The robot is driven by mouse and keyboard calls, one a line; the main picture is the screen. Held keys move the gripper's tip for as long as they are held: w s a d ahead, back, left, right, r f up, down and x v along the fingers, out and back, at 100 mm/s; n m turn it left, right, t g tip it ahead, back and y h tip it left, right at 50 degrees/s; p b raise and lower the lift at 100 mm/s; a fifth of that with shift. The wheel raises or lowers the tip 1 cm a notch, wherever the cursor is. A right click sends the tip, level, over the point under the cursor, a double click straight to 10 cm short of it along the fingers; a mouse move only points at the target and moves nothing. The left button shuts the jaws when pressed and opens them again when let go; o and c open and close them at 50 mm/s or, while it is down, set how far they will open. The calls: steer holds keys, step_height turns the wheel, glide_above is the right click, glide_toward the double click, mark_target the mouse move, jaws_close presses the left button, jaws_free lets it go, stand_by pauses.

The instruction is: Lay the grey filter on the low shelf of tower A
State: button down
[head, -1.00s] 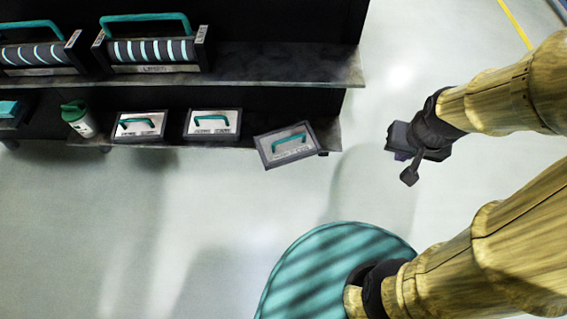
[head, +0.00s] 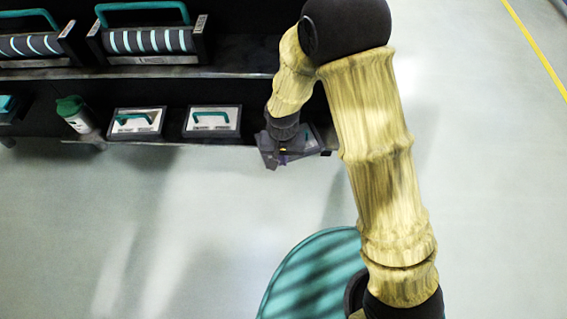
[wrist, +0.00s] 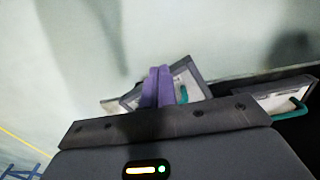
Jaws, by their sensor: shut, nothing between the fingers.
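A grey filter (head: 312,143) with a dark frame, pale face and teal handle lies crooked at the right end of the low shelf (head: 170,143), at its front edge. My gripper (head: 283,158) is in front of it in the head view and hides most of it. In the wrist view the two purple fingers of my gripper (wrist: 157,86) are together with nothing between them. The filter (wrist: 194,78) shows behind them there, its handle (wrist: 184,95) just to their right. I cannot tell whether the fingers touch it.
Two similar framed filters, one left (head: 135,122) and one nearer (head: 212,121), lie straight on the low shelf. A white bottle with a green cap (head: 74,114) stands to their left. The upper shelf (head: 150,72) above holds large handled cartridges. The floor in front is clear.

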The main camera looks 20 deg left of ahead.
steer(key=shift+f, duration=0.1)
steer(key=w+f+b, duration=0.4)
steer(key=f+b, duration=0.2)
steer(key=f, duration=0.3)
steer(key=shift+a+f+b, duration=0.35)
steer(key=shift+a+b, duration=0.05)
steer(key=shift+a, duration=0.05)
